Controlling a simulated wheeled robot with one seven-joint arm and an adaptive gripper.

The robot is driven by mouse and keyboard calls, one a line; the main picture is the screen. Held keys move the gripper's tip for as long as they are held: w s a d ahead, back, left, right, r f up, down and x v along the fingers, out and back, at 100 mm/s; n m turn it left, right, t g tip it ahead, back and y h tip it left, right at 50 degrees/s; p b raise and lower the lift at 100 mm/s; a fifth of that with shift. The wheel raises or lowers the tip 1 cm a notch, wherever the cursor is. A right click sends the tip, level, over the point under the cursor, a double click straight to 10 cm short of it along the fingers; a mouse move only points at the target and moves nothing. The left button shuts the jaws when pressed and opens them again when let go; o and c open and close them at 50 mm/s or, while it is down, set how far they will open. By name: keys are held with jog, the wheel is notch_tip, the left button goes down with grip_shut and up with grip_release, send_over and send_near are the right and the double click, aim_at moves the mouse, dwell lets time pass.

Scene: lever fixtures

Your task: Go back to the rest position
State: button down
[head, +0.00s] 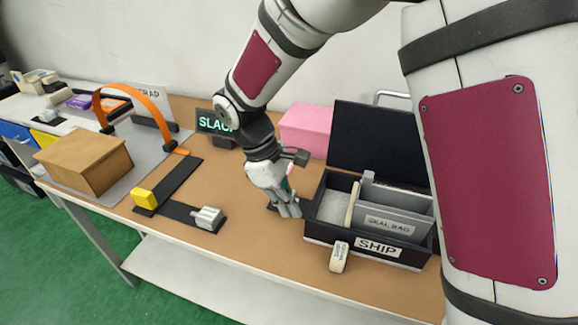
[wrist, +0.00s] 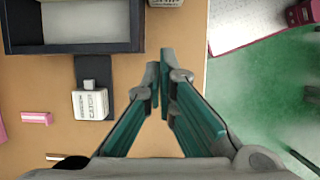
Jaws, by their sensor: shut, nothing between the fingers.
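My gripper (head: 289,210) is shut and empty, pointing down over the brown bench (head: 245,225), just left of the black box marked SHIP (head: 378,247). In the wrist view its green fingers (wrist: 160,72) meet at the tips with nothing between them. A white block labelled CATCH (wrist: 90,104) on a dark base plate lies to the left of the fingers in that view, apart from them. In the head view my gripper mostly hides that block. I cannot tell the exact height of the fingertips above the bench.
The SHIP box has a raised black lid (head: 372,140) and a grey divider (head: 395,218). A pink block (head: 306,129) and a SLACK sign (head: 214,122) stand behind my gripper. To the left are a grey handle (head: 207,217), a yellow block (head: 145,199), an orange strap (head: 150,105) and a cardboard box (head: 85,160).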

jog(key=s+d+r+m+t+y+p, duration=0.15)
jog(key=s+d+r+m, duration=0.25)
jog(key=s+d+r, duration=0.4)
jog(key=s+d+r+m+t+y, duration=0.15)
jog(key=s+d+r+m, duration=0.35)
jog(key=r, duration=0.5)
jog(key=s+d+r+m+t+y, duration=0.1)
jog(key=s+d+r+m+t, duration=0.1)
jog(key=s+d+m, duration=0.2)
jog(key=s+p, duration=0.1)
jog(key=s, duration=0.2)
jog(key=shift+t, duration=0.4)
dwell(2.1)
